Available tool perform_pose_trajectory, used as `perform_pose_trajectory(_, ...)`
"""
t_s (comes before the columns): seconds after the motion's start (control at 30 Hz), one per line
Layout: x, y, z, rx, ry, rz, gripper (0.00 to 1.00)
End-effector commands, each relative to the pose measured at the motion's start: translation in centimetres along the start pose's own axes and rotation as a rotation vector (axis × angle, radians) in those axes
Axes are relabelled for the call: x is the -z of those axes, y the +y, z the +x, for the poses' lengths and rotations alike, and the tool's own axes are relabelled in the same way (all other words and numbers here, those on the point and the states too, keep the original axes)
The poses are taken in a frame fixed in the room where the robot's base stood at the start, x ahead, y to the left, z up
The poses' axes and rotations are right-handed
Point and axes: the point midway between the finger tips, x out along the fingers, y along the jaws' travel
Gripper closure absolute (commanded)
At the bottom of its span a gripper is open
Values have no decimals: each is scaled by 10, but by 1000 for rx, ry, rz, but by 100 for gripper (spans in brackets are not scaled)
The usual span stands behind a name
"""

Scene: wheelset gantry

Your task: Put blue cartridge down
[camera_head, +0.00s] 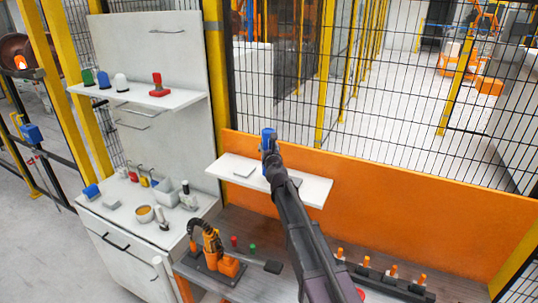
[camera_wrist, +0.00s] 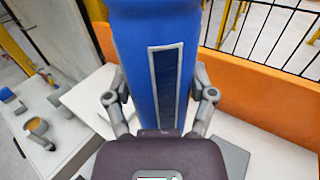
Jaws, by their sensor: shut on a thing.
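The blue cartridge (camera_wrist: 140,50) is upright between the two fingers of my gripper (camera_wrist: 160,100) in the wrist view. A dark vertical panel with a pale frame shows on its near face. In the head view the cartridge (camera_head: 268,137) shows as a small blue shape at the end of my arm, over the white shelf (camera_head: 313,190) on the orange panel. My gripper (camera_head: 271,152) is shut on it. The cartridge's lower end is hidden behind my gripper, so I cannot tell whether it touches the shelf.
The orange panel (camera_head: 400,210) and mesh fence stand behind. A white cabinet (camera_head: 130,250) with a bowl (camera_head: 145,214) and small items is at left. An orange device (camera_head: 212,255) stands on the lower bench.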

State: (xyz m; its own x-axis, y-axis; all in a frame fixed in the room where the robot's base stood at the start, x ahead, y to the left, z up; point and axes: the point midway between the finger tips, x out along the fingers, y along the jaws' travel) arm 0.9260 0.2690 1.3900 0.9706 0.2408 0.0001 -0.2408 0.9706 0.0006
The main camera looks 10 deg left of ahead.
Motion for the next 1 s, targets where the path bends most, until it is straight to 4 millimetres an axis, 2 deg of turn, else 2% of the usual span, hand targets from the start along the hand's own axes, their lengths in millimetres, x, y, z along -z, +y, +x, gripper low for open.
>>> perform_pose_trajectory(0.37,0,-1,2,0,0,0,90)
perform_pose_trajectory(0.57,2,-3,16,1,0,0,90)
perform_pose_trajectory(1.0,36,-4,14,1,0,0,90)
